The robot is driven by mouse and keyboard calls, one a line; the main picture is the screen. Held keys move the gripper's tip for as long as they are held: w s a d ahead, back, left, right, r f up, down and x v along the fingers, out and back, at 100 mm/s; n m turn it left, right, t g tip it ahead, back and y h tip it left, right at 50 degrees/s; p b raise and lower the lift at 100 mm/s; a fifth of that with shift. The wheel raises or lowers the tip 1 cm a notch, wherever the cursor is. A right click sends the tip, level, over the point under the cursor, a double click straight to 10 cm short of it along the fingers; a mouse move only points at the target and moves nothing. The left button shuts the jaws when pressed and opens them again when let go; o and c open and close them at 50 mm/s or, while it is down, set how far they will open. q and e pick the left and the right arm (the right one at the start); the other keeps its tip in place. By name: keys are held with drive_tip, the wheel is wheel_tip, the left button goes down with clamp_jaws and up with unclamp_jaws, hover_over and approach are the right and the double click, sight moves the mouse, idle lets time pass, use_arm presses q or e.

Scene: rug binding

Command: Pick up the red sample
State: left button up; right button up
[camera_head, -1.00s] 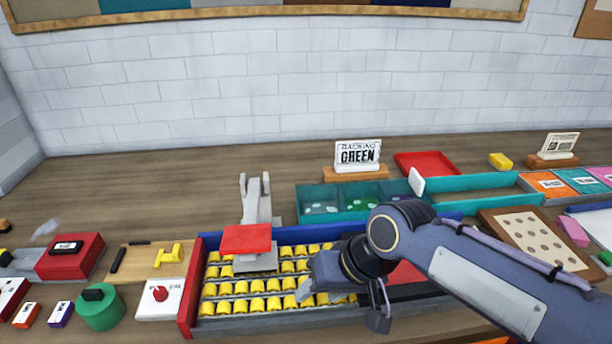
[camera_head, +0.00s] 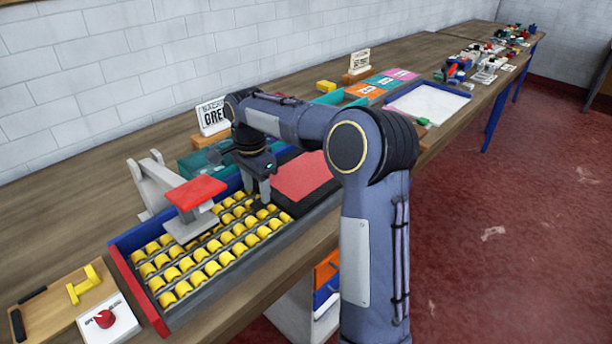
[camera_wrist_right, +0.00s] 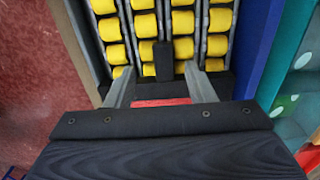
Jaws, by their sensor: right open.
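A flat red sample (camera_head: 304,177) lies on a black surface at the right end of the roller tray in the head view. Part of it is hidden behind my right arm. My right gripper (camera_head: 258,198) points down over the yellow rollers, just left of the red sample, with its fingers apart and nothing seen between the tips. In the right wrist view the open fingers (camera_wrist_right: 160,86) hang over the rollers (camera_wrist_right: 145,25), and a thin red strip (camera_wrist_right: 160,102) shows between them near the palm. My left gripper is not in view.
A grey press with a red top (camera_head: 195,191) stands at the tray's left part. The tray has a red end wall (camera_head: 138,291) and a blue back wall. Teal bins (camera_head: 195,164) stand behind it. A white tray (camera_head: 428,103) lies farther right.

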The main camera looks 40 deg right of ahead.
sight(258, 202)
drive_tip(key=f, duration=0.4)
drive_tip(key=shift+w+d+f, duration=0.1)
drive_tip(key=shift+w+d, duration=0.05)
drive_tip(key=shift+w, duration=0.05)
drive_tip(key=shift+c, duration=0.4)
clamp_jaws()
